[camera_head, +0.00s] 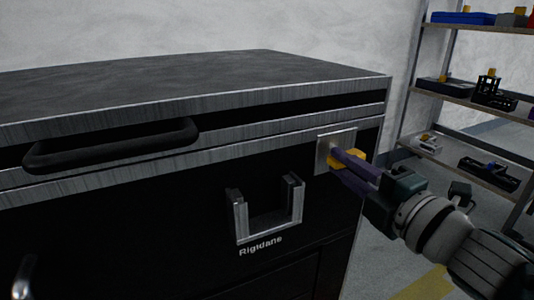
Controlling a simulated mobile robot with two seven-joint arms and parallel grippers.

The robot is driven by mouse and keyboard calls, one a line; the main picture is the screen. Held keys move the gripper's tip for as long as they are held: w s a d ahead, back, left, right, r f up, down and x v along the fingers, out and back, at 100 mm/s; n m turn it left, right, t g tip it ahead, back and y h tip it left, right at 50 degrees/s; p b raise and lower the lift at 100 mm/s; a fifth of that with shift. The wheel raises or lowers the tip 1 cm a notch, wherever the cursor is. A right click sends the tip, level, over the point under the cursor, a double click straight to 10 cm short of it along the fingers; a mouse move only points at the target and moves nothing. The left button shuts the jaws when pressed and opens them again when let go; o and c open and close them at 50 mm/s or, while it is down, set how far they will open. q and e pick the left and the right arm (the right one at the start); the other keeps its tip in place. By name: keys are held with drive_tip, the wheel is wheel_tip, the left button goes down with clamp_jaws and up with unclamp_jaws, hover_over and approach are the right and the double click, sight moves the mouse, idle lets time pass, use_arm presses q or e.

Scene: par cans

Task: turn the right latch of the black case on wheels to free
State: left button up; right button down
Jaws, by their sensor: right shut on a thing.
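The black case (290,175) with metal edges fills the left and middle of the view. Its lid looks closed or nearly closed. The right latch is a square metal plate with a yellow knob (347,155) near the case's right front edge. My right gripper (345,166) comes in from the right. Its two purple fingers are shut on the yellow knob, in front of the latch plate (324,152). The fingers hide part of the knob, so its exact turn is hard to tell. My left gripper is not in view.
A black handle (115,146) juts from the lid's front. A shelf rack (470,95) with several small items stands at the right. Grey floor with a yellow stripe (425,285) shows at the lower right.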

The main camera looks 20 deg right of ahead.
idle(0.3)
drive_tip(key=c, duration=0.8)
unclamp_jaws()
drive_tip(key=s+p, duration=0.2)
drive_tip(key=s, duration=0.8)
drive_tip(key=shift+d, duration=0.4)
